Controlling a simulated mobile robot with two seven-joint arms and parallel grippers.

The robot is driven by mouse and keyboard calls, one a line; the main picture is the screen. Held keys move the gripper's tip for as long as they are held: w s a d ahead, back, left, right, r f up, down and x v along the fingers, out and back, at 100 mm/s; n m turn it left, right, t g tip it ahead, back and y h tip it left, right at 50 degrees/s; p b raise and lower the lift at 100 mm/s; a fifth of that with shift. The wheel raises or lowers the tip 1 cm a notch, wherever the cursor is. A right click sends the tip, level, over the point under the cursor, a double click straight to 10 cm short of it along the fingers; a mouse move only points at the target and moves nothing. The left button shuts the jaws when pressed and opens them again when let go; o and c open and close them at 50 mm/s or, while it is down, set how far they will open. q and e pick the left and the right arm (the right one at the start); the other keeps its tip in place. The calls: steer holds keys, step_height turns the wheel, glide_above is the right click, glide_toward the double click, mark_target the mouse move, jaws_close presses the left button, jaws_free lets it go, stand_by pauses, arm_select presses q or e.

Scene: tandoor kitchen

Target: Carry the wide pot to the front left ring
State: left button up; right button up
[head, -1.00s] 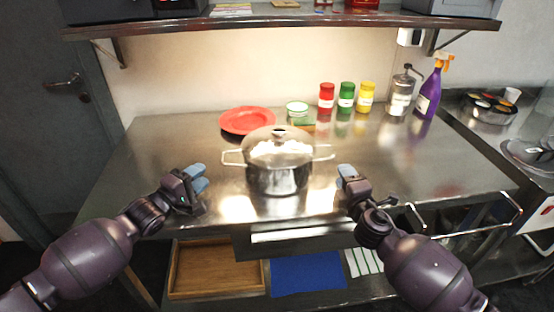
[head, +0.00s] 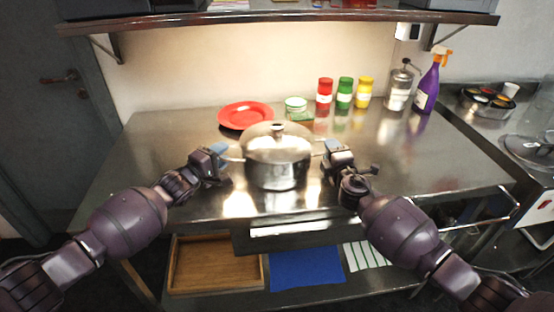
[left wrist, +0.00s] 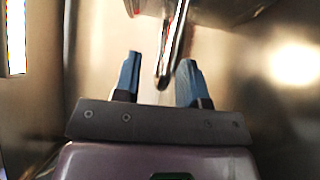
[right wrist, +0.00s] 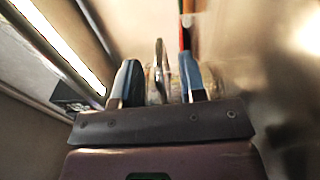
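The wide pot (head: 277,165) is silver with a domed lid and stands upright on the steel counter. Its side handles point left and right. My left gripper (head: 219,151) is at the left handle. In the left wrist view its open fingers (left wrist: 160,82) stand on either side of the handle bar (left wrist: 172,50), with gaps showing. My right gripper (head: 328,148) is at the right handle. In the right wrist view its open fingers (right wrist: 158,85) flank the handle (right wrist: 161,62). No front left ring can be made out.
Behind the pot are a red plate (head: 246,116), a small green-and-white tub (head: 296,106) and red, green and yellow jars (head: 344,94). A grinder (head: 399,90) and purple spray bottle (head: 428,88) stand back right. A shelf (head: 280,18) hangs above. The counter's left side is clear.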

arm_select(q)
steer(key=shift+w+d, duration=0.45)
steer(key=shift+w, duration=0.15)
arm_select(e)
steer(key=shift+w+a, duration=0.1)
steer(key=shift+w, duration=0.65)
arm_select(q)
steer(key=shift+c, duration=0.3)
arm_select(e)
steer(key=shift+c, duration=0.3)
arm_select(q)
jaws_close()
arm_select(e)
jaws_close()
arm_select(q)
steer(key=shift+r, duration=0.2)
arm_select(e)
steer(key=shift+r, duration=0.15)
